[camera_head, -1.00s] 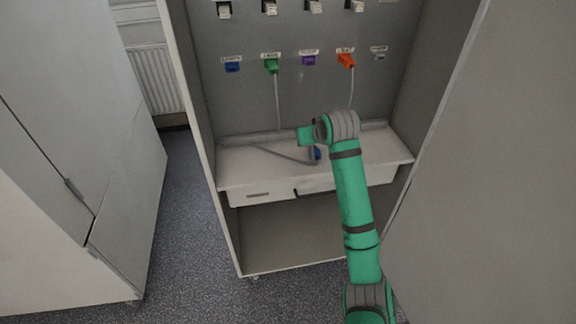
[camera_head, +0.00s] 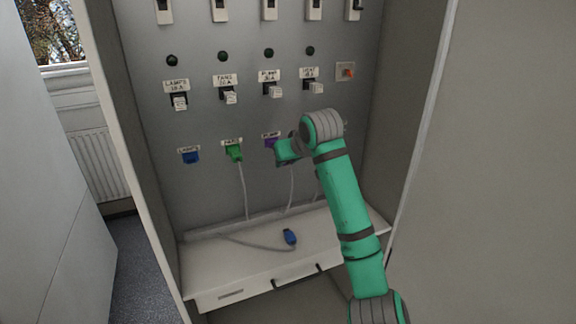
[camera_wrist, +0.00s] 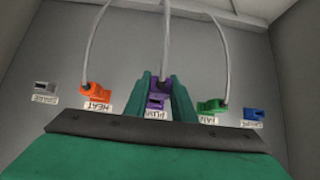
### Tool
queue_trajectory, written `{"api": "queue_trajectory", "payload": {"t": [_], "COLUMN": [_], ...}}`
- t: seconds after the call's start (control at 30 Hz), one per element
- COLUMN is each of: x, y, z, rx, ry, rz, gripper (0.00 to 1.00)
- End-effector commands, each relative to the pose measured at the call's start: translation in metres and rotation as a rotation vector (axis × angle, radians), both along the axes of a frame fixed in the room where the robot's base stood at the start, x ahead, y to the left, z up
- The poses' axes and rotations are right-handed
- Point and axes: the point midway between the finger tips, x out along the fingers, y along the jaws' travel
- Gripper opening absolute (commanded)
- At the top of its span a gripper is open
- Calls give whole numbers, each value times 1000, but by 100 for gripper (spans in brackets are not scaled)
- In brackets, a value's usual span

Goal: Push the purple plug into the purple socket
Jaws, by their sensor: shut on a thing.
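The purple plug (camera_wrist: 162,80) sits between the two fingers of my gripper (camera_wrist: 162,92) in the wrist view, its pale cable running up in that picture. My gripper is shut on it. The purple socket (camera_wrist: 155,101), labelled PUMP, shows just below the plug there, with a dark slot visible. Plug and socket look close and roughly in line; whether they touch I cannot tell. In the head view my gripper (camera_head: 282,153) is at the panel, just below right of the purple socket (camera_head: 270,142), and hides the plug.
The green plug (camera_head: 234,152) is in its socket, left of my gripper. A blue socket (camera_head: 190,156) is further left. The orange plug (camera_wrist: 95,92) is in the HEAT socket. A blue plug (camera_head: 290,237) lies on the white shelf (camera_head: 215,262). Breaker switches (camera_head: 272,91) are above.

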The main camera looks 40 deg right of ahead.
Motion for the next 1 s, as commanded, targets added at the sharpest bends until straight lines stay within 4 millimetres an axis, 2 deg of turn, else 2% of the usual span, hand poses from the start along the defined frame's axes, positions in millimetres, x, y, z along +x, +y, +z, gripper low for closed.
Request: {"api": "queue_trajectory", "payload": {"t": [0.43, 1.0], "x": [33, 39], "y": [-9, -11], "z": [0, 0], "rx": [0, -1], "ry": [1, -1], "rz": [0, -1], "gripper": [11, 11]}}
